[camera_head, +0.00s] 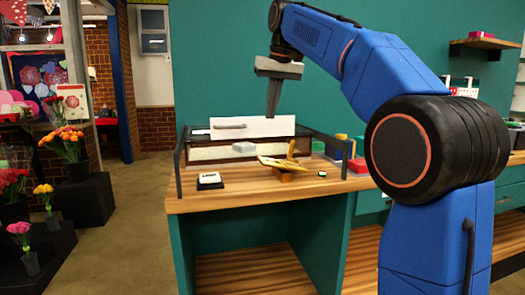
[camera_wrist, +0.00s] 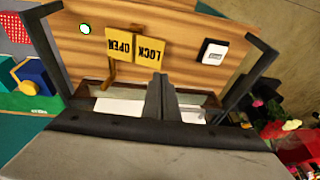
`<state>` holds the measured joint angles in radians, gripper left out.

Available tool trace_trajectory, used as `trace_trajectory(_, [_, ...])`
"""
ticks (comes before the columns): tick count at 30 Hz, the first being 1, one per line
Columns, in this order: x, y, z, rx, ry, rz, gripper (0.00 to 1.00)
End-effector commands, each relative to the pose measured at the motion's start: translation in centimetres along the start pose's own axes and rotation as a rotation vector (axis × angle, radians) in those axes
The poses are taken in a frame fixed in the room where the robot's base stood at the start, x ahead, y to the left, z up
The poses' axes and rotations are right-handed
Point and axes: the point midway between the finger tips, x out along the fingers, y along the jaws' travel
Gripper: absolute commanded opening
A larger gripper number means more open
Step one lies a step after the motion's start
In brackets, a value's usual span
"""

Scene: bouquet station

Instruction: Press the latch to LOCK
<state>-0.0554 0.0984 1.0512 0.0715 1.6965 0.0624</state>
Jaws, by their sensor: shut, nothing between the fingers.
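The latch's yellow signs (camera_head: 283,162) sit above the wooden counter near its middle in the head view. In the wrist view they read OPEN (camera_wrist: 120,45) and LOCK (camera_wrist: 150,50), upside down. A thin wooden lever (camera_wrist: 110,72) shows at the OPEN side, and it stands up tilted in the head view (camera_head: 291,149). My gripper (camera_head: 271,114) is shut and empty, pointing down, above the white front panel and apart from the latch. In the wrist view my closed fingers (camera_wrist: 160,80) point toward the LOCK sign. I cannot tell the exact depth between them.
A white panel with a handle (camera_head: 265,127) stands behind the latch. Dark posts (camera_head: 178,165) flank the counter (camera_head: 235,199). A white labelled block (camera_head: 209,179) lies left; a round green-rimmed button (camera_wrist: 84,28) lies on the other side. Coloured boxes (camera_head: 357,166) stand at right.

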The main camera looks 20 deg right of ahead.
Motion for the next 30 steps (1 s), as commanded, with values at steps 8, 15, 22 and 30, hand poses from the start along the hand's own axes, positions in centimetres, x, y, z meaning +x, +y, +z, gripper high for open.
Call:
trace_trajectory(8, [1.3,0.0,0.1,0.000,-0.002,0.000,0.00])
trace_trajectory(15, [5.2,0.0,0.1,0.000,-0.002,0.000,0.00])
trace_trajectory(22, [9.2,0.0,0.1,-0.001,-0.002,0.000,0.00])
trace_trajectory(30, [12.7,-0.5,0.8,0.000,-0.002,0.000,0.00])
